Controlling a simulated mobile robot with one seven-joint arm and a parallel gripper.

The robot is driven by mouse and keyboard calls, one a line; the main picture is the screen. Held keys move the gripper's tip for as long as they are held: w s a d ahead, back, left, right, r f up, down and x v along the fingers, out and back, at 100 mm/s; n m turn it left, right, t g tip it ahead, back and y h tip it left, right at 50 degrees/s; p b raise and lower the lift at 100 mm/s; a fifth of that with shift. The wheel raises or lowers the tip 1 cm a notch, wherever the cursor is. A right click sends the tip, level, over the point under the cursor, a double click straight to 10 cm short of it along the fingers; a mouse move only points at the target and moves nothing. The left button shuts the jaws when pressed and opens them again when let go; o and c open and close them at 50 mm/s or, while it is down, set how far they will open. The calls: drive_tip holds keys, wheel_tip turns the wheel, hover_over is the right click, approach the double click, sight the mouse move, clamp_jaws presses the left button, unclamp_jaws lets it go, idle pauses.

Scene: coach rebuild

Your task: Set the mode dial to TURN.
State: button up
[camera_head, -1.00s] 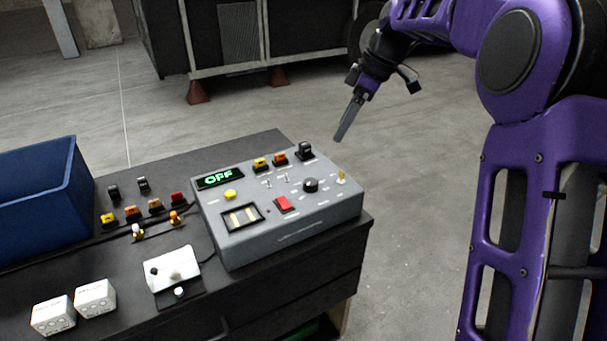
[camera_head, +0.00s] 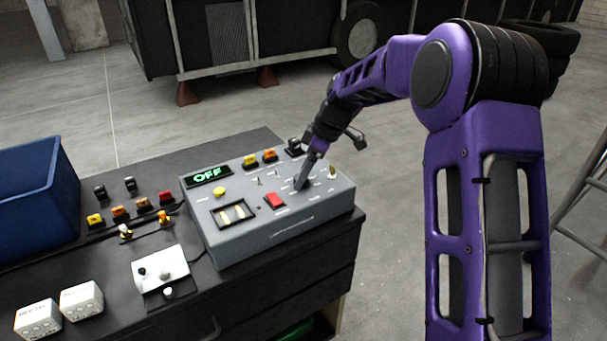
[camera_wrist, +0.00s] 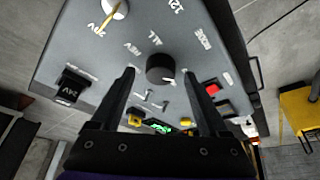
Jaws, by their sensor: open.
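The mode dial is a round black knob (camera_wrist: 160,68) on the grey control box (camera_head: 270,232). In the wrist view it has a small white mark at its lower right edge. Lettering reading REV and ALL shows beside it, with MODE off to its right; I cannot make out TURN. My gripper (camera_wrist: 159,76) is open, with one finger on each side of the knob; I cannot tell whether they touch it. In the head view my gripper (camera_head: 302,184) points down at the box and hides most of the dial. The green display (camera_head: 207,176) reads OFF.
A red rocker switch (camera_head: 275,201), small toggles and a black-capped switch (camera_head: 294,147) sit close around the dial. A white knob with a yellow pointer (camera_wrist: 115,8) is nearby. A blue bin (camera_head: 40,205) and white boxes (camera_head: 82,301) stand left on the black bench.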

drive_tip(key=shift+a+f, duration=0.1)
drive_tip(key=shift+f, duration=0.15)
clamp_jaws()
